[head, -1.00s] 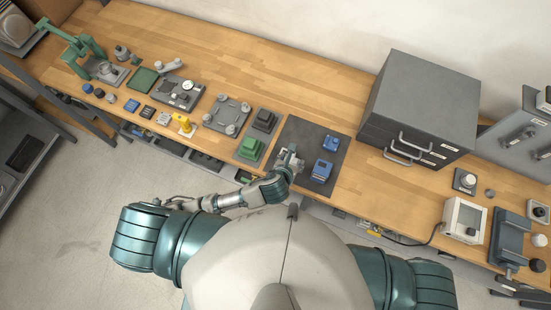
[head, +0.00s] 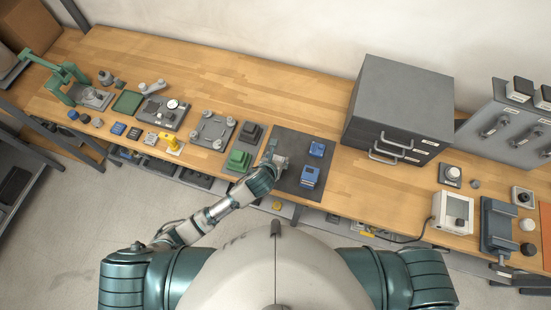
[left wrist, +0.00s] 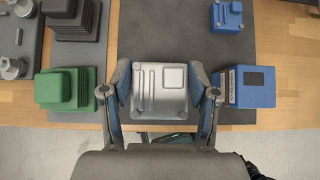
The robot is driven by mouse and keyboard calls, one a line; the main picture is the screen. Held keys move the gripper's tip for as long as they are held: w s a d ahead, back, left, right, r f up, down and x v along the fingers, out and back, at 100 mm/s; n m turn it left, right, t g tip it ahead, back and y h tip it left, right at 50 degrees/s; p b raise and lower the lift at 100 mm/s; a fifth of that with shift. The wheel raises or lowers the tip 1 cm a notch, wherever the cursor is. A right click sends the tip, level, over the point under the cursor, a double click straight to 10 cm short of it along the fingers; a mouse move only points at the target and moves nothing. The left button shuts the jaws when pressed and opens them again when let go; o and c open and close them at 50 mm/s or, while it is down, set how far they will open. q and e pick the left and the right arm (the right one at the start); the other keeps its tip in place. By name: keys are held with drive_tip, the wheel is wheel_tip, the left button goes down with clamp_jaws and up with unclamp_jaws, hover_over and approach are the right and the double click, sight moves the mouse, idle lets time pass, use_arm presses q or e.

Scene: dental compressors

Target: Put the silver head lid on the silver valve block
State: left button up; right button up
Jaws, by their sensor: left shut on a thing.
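My left gripper (left wrist: 160,84) is shut on a squarish silver part with raised ribs on top, which looks like the silver head lid (left wrist: 160,95). Its fingers press on the left and right sides. In the head view the gripper (head: 270,160) and the silver part (head: 280,161) are over the left part of the dark mat (head: 292,143). I cannot make out a separate silver valve block; anything directly under the held part is hidden. I cannot tell whether the held part rests on something. My right gripper is not in view.
A blue block (left wrist: 250,86) stands close to the right finger, with a smaller blue part (left wrist: 227,16) behind it. A green stepped block (left wrist: 64,89) and a dark one (left wrist: 75,18) stand left. A grey drawer cabinet (head: 400,105) stands right of the mat.

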use_arm(q)
drive_tip(key=shift+w+d, duration=0.15)
drive_tip(key=shift+w, duration=0.2)
drive_tip(key=shift+w+f, duration=0.2)
drive_tip(key=shift+w, duration=0.15)
drive_tip(key=f, duration=0.2)
drive_tip(key=shift+a+f, duration=0.3)
drive_tip(key=shift+f, duration=0.05)
drive_tip(key=shift+a+f, duration=0.2)
drive_tip(key=shift+a, duration=0.25)
drive_tip(key=o, duration=0.9)
drive_tip(key=shift+d+f, duration=0.1)
drive_tip(key=shift+f, duration=0.05)
drive_tip(key=o, duration=0.4)
drive_tip(key=shift+d, duration=0.15)
drive_tip(key=shift+c, duration=0.2)
drive_tip(key=shift+d, duration=0.35)
drive_tip(key=shift+s+a+r, duration=0.2)
drive_tip(key=shift+s+r, duration=0.05)
drive_tip(key=shift+r, duration=0.05)
drive_tip(key=v, duration=1.1)
drive_tip(key=shift+r, duration=0.2)
use_arm(e)
drive_tip(key=shift+s+d+r, duration=0.1)
drive_tip(key=shift+s+d, duration=0.05)
